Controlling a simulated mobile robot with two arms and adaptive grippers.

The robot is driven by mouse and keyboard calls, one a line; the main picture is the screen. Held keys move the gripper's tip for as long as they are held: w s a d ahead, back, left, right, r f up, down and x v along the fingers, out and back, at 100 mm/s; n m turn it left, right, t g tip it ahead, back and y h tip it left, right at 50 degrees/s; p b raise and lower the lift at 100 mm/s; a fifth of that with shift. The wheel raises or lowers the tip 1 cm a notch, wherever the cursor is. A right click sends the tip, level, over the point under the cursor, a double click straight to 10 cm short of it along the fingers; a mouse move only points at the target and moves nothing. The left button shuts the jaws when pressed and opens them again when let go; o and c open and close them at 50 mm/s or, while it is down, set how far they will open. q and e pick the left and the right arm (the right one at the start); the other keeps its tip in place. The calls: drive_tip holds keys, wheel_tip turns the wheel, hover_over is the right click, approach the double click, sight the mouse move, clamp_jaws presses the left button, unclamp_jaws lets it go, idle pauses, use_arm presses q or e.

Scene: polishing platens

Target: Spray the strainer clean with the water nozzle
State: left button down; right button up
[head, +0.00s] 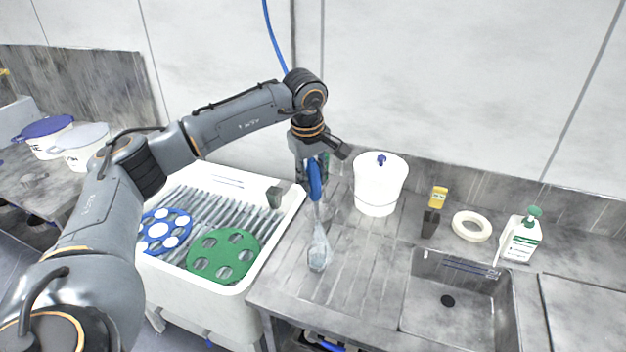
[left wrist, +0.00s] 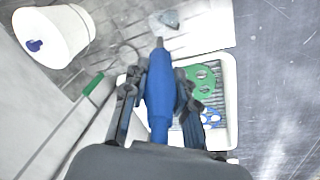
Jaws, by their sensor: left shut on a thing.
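My left gripper (head: 315,165) is shut around the blue water nozzle (head: 315,182), which points down over the ribbed drainboard. In the left wrist view the blue nozzle (left wrist: 160,88) sits between the fingers of my left gripper (left wrist: 160,85). Below the nozzle tip a pale, bluish-grey shape (head: 318,252) is over the drainboard; it also shows in the left wrist view (left wrist: 164,22). I cannot tell whether this is the strainer, water spray, or both. My right gripper is not in view.
A white tub (head: 145,260) at left holds a blue disc (head: 163,230) and a green disc (head: 222,256). A white bucket (head: 380,185) stands behind the drainboard. A bottle (head: 522,236), a white ring (head: 472,226) and a sink (head: 450,325) are at right.

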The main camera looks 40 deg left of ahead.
sight(314, 162)
use_arm(q)
drive_tip(key=shift+r, duration=0.55)
drive_tip(key=shift+w+p+v, duration=0.2)
drive_tip(key=shift+p+v, duration=0.55)
drive_tip(key=shift+v, duration=0.25)
drive_tip(key=shift+w+p+v, duration=0.2)
drive_tip(key=shift+p+v, duration=0.55)
drive_tip(key=shift+v, duration=0.25)
drive_tip(key=shift+a, duration=0.1)
drive_tip(key=shift+w, duration=0.1)
